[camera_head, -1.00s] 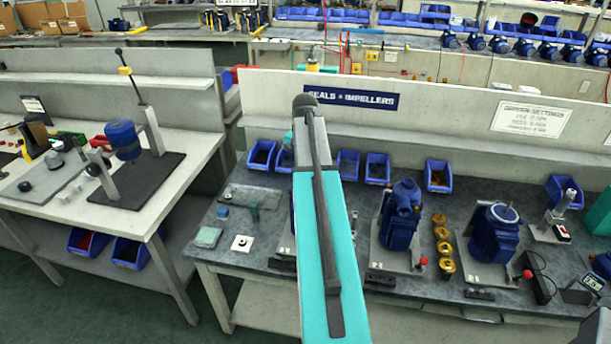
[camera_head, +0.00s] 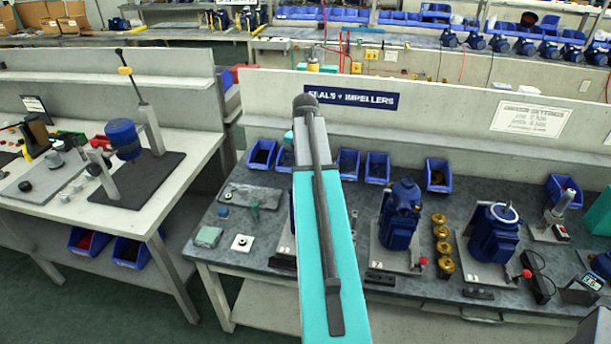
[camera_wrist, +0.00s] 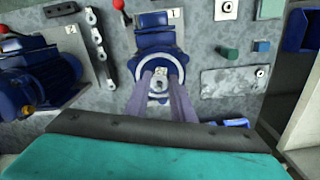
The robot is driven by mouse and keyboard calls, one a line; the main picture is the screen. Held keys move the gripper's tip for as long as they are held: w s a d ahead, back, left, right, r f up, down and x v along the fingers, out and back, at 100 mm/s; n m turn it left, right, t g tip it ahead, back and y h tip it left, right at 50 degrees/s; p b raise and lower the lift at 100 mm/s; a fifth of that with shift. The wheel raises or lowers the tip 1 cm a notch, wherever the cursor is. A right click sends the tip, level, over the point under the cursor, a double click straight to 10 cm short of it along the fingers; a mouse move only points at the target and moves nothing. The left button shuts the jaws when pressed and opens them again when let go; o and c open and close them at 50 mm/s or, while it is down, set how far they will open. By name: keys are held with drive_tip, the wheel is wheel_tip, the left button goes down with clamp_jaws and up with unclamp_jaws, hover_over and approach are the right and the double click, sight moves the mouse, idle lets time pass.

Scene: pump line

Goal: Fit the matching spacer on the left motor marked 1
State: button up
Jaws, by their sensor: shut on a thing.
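In the wrist view, the left motor (camera_wrist: 154,36) is blue and stands on a pale plate with a tag marked 1 (camera_wrist: 173,14). A pale ring (camera_wrist: 180,62), which looks like the spacer, lies around the middle of the motor's face. My gripper (camera_wrist: 163,88) reaches over the ring, its two fingers close together at its near side and shut on it. The ring looks in line with the motor's centre. I cannot tell whether it is fully seated. In the head view, my arm hides most of this motor and the gripper.
A second blue motor (camera_head: 402,212) stands to the right, also in the wrist view (camera_wrist: 45,80). A third motor (camera_head: 494,232) stands farther right. Several brass parts (camera_head: 441,233) lie between them. Blue bins (camera_head: 377,167) line the back. A red knob (camera_wrist: 117,5) is near the left motor.

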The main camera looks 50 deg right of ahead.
drive_tip(key=shift+f, duration=0.1)
drive_tip(key=o, duration=2.2)
drive_tip(key=shift+o, duration=0.2)
wheel_tip(320, 180, up, 9)
drive_tip(key=p, duration=0.6)
drive_tip(key=shift+a, duration=0.1)
idle(0.5)
